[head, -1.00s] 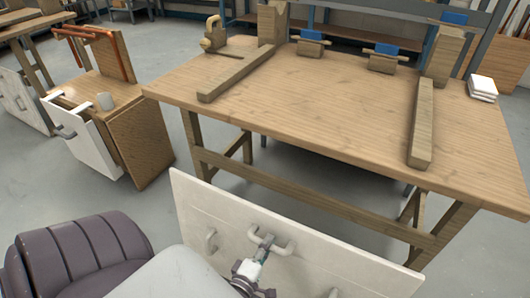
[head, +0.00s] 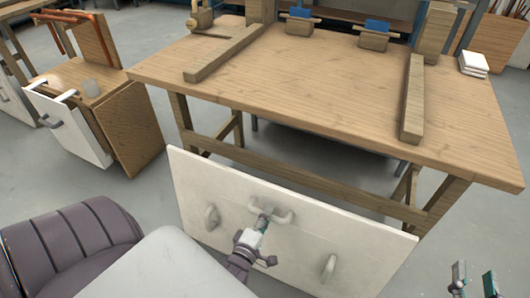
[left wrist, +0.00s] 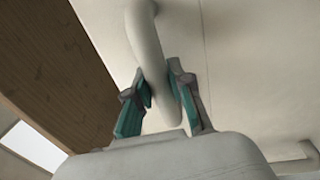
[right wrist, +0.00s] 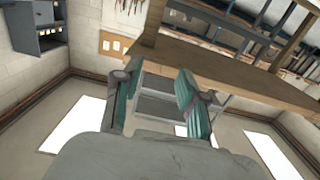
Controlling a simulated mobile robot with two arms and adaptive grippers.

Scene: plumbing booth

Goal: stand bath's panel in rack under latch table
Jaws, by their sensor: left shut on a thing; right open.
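The panel (head: 330,235) is a flat off-white board with several grey handles, held tilted in front of the wooden table. My left gripper (head: 264,220) is shut on its middle handle (head: 284,216); the left wrist view shows both fingers (left wrist: 160,97) around the handle bar (left wrist: 150,50). The table (head: 320,95) carries two wooden bars and blue-topped latch blocks (head: 298,27) at its back. My right gripper (head: 474,280) is open and empty at the lower right; it also shows in the right wrist view (right wrist: 155,95). I cannot make out a rack under the table; the panel hides part of that space.
The table's front legs (head: 440,200) and lower rail (head: 300,178) stand just behind the panel. A wooden cabinet with a white front (head: 68,125) stands at the left. White tiles (head: 473,63) are stacked on the table's right. Grey floor is clear between cabinet and table.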

